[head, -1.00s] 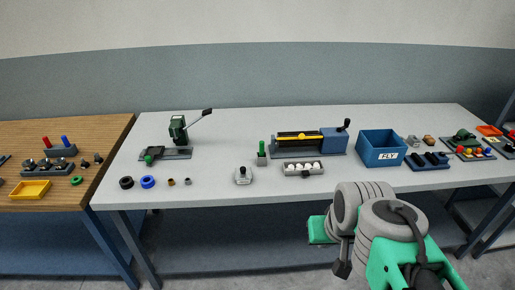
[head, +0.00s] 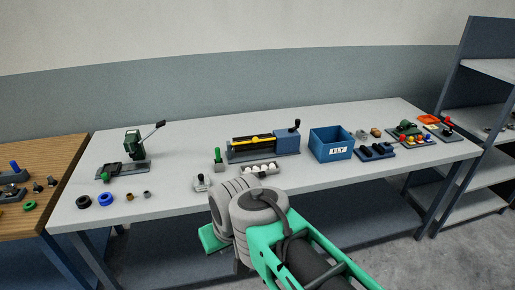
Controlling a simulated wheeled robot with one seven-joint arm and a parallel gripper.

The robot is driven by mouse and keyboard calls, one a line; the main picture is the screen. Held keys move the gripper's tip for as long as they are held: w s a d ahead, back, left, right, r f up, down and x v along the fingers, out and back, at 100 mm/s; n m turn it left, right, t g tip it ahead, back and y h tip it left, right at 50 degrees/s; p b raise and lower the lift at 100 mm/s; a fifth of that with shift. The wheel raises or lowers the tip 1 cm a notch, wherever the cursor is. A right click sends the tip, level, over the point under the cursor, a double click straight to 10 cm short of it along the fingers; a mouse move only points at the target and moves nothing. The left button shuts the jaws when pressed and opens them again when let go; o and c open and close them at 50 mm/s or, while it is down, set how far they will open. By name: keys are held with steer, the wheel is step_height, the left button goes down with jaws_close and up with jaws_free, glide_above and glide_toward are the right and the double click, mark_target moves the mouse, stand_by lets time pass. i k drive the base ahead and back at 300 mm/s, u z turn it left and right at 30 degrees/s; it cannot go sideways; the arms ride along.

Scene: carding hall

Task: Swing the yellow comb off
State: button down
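The yellow comb (head: 262,139) is a thin bar lying along the blue-and-black carding device (head: 264,153) on the grey table. A blue block (head: 286,141) with a dark crank handle (head: 295,124) forms the device's right end. My green and grey arm rises in front of the table at the bottom middle. The gripper's fingers cannot be made out, so whether it is open or shut does not show. The arm is apart from the comb, nearer the camera.
A white-topped holder (head: 259,168) stands before the device, with a green-handled piece (head: 218,157) to its left. A blue FLY bin (head: 331,144) is to the right. A green press (head: 133,144) stands far left. Grey shelving (head: 480,130) rises at the right.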

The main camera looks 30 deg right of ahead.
mark_target(255, 139)
steer(key=i, duration=1)
